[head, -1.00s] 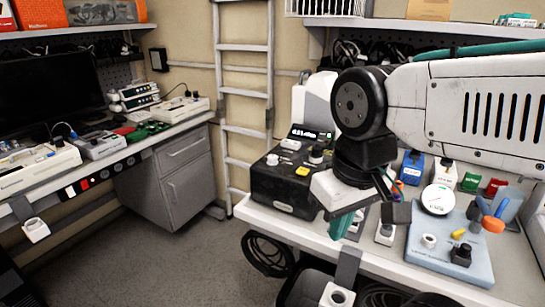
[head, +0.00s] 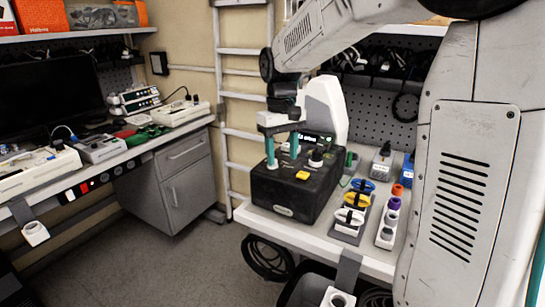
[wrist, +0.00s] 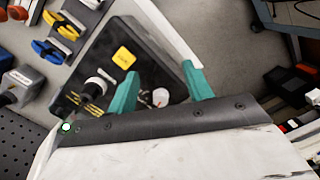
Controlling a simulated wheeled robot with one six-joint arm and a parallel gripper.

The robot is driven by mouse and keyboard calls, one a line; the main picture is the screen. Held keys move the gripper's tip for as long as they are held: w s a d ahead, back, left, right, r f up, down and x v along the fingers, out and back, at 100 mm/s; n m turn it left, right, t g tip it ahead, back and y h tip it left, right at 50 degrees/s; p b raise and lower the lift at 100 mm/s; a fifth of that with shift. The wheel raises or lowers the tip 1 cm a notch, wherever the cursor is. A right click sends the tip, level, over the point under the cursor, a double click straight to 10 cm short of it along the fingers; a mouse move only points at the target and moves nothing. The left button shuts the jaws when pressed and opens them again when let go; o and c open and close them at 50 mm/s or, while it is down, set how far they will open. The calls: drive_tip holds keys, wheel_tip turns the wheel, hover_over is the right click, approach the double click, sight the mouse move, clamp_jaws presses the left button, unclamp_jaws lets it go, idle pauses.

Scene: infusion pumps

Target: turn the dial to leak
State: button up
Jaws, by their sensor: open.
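A black box (head: 290,192) stands on the right bench, with a dark display at its back. On its top are a black-and-white knob (head: 317,158), a yellow square (head: 303,175) and a small white knob with a red mark (wrist: 160,97). I cannot read a "leak" label, nor tell which knob is the task's dial. My gripper (head: 282,160) is open above the box's left part, teal fingers pointing down. In the wrist view the white knob shows between the fingertips (wrist: 162,90); the black-and-white knob (wrist: 97,86) is outside them, beside yellow lettering.
Right of the box lie blue and yellow clips (head: 357,199) and a rack with a purple cap (head: 388,222). My arm hides the bench's right part. The floor (head: 180,262) between the benches is clear.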

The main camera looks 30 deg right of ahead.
drive_tip(key=shift+n, duration=0.4)
drive_tip(key=w, duration=0.3)
drive_tip(key=w+d, duration=0.1)
drive_tip(key=w, duration=0.2)
drive_tip(key=shift+w+d+r, duration=0.1)
drive_tip(key=shift+w+r, duration=0.05)
drive_tip(key=shift+w+d+r+t, duration=0.1)
drive_tip(key=shift+w+r+t, duration=0.4)
drive_tip(key=shift+w+r, duration=0.35)
drive_tip(key=shift+r+n, duration=0.15)
drive_tip(key=shift+n, duration=0.25)
wheel_tip(320, 180, down, 8)
drive_tip(key=shift+s+r, duration=0.1)
drive_tip(key=c, duration=1)
